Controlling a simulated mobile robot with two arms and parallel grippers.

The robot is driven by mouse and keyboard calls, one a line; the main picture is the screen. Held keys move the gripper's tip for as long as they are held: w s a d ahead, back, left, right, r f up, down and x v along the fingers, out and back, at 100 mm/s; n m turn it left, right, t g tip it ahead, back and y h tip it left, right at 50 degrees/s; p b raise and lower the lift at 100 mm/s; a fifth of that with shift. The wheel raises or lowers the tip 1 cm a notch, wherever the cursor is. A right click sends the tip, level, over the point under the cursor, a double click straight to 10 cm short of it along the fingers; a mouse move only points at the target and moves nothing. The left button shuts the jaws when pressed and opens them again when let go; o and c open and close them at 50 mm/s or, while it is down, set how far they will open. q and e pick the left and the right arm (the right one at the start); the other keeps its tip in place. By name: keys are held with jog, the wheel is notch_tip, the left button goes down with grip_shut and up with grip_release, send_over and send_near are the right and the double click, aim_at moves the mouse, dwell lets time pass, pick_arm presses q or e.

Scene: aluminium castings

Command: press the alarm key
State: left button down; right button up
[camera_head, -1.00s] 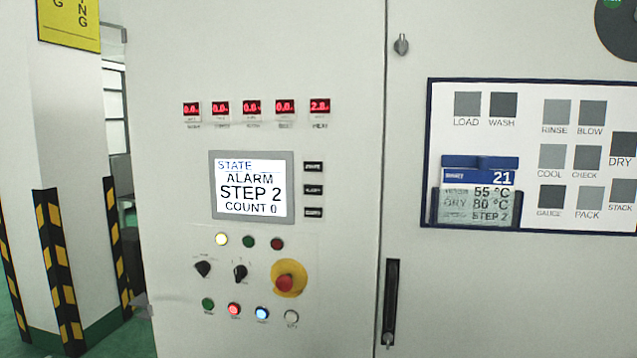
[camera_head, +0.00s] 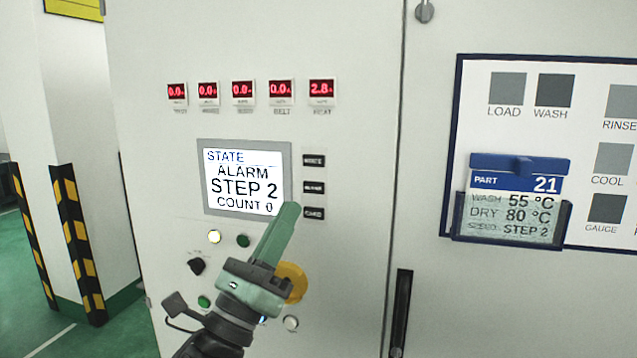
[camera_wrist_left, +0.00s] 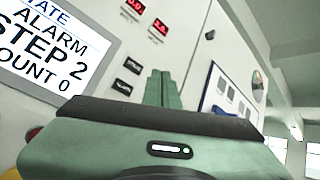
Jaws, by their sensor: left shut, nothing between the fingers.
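Three small black keys stand in a column right of the screen (camera_head: 245,178): a top key (camera_head: 314,160), a middle key (camera_head: 314,188) and a bottom key (camera_head: 314,213). Their labels are too blurred to read surely. The screen reads STATE, ALARM, STEP 2, COUNT 0. My left gripper (camera_head: 291,208) is shut and empty, its green fingers pointing up, with tips just left of the bottom key in the head view. In the left wrist view the fingers (camera_wrist_left: 160,82) are together, right of two black keys (camera_wrist_left: 127,76). Contact with the panel cannot be told. My right gripper is out of view.
My left arm partly hides the yellow-ringed emergency stop (camera_head: 294,280) and some lower buttons. A row of red displays (camera_head: 243,91) is above the screen. A card holder (camera_head: 510,220) with part card 21 is on the right door, beyond a black handle (camera_head: 401,310).

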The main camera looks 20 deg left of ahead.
aim_at(314, 188)
pick_arm(q)
jog(key=shift+s, duration=0.2)
jog(key=shift+w+d+b, duration=0.15)
jog(key=shift+w+b, duration=1.05)
jog(key=shift+w, duration=3.3)
jog(key=shift+w, duration=0.1)
jog(key=shift+w, duration=0.3)
jog(key=shift+w+b, duration=0.35)
jog(key=shift+b, duration=0.05)
jog(key=shift+s+p, duration=0.3)
jog(key=shift+s, duration=0.5)
